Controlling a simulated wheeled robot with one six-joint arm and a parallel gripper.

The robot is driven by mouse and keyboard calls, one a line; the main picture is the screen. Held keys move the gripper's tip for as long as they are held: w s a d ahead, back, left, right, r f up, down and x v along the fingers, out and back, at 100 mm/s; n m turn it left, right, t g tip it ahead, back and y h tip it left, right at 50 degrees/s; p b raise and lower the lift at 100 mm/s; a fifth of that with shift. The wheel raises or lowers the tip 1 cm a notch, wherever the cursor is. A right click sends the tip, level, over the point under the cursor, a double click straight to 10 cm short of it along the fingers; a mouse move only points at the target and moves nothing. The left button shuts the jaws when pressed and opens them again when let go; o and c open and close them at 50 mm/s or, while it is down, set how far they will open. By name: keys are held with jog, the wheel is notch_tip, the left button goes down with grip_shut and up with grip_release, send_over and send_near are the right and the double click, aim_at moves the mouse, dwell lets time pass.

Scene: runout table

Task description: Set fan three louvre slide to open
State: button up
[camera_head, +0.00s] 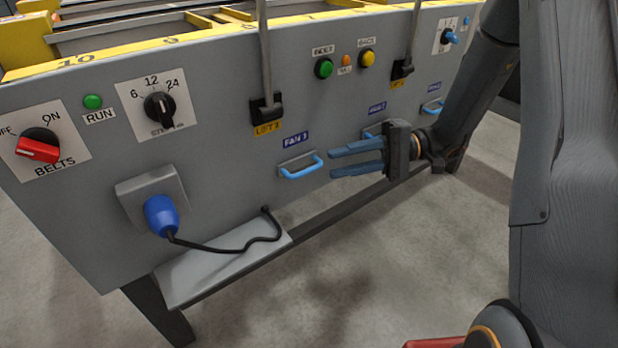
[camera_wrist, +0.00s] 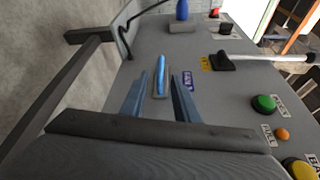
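The fan three louvre slide has a blue bar handle (camera_head: 302,168) on a small grey plate, below the blue FAN 3 label (camera_head: 296,140) on the grey panel. My gripper (camera_head: 331,163) is open and empty. Its two blue fingertips are just right of the handle in the head view. In the wrist view the handle (camera_wrist: 160,75) appears between and ahead of the open fingertips (camera_wrist: 159,77), with the label beside it. I cannot tell the exact gap, and no contact shows.
Two more blue handles (camera_head: 432,107) sit further right, one partly behind my gripper. A lever (camera_head: 265,108) is above FAN 3. A blue plug (camera_head: 161,215) with a black cable (camera_head: 225,249) is at left, over a grey shelf (camera_head: 205,275). A dark rail (camera_head: 340,210) runs below.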

aim_at(309, 169)
jog(key=b+x, duration=0.2)
jog(key=x, duration=0.5)
jog(key=shift+a, duration=0.3)
grip_shut()
jog(key=shift+s, duration=0.1)
